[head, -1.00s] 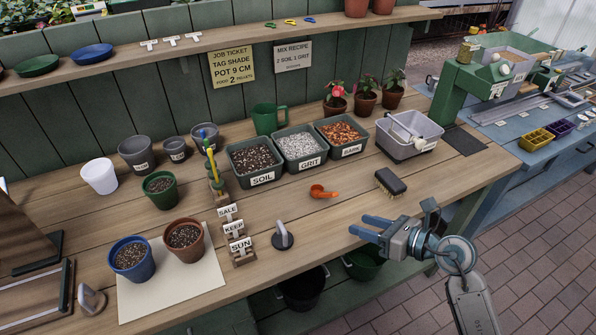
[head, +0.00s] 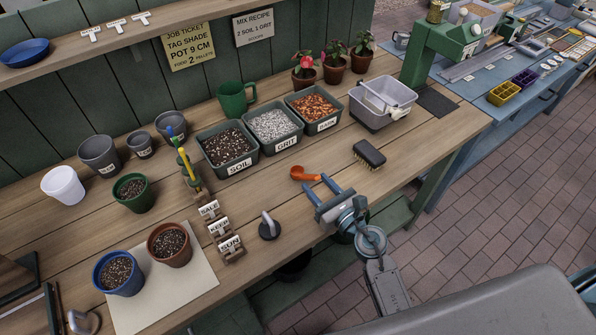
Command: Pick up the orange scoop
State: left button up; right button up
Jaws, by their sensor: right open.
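The orange scoop (head: 302,174) lies on the wooden bench in front of the grit and bark tubs. Its bowl is at the left and its short handle points right. My right gripper (head: 323,188) is open, with its two blue fingers pointing at the scoop from the near side. The fingertips are close to the scoop's handle end, and nothing shows between them. I cannot tell whether they touch it. My left gripper is not in view.
Tubs of soil (head: 227,148), grit (head: 272,131) and bark (head: 313,107) stand behind the scoop. A black brush (head: 369,155) lies to its right, and a grey-handled tool (head: 268,227) stands to its left. Tag blocks (head: 219,228) stand farther left. Bare bench lies between scoop and brush.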

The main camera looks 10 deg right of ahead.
aim_at(309, 175)
jog(key=x, duration=0.3)
jog(key=p+x, duration=0.1)
jog(key=x, duration=0.1)
jog(key=shift+d+f, duration=0.25)
jog(key=shift+f, duration=0.1)
grip_shut()
jog(key=shift+r, duration=0.1)
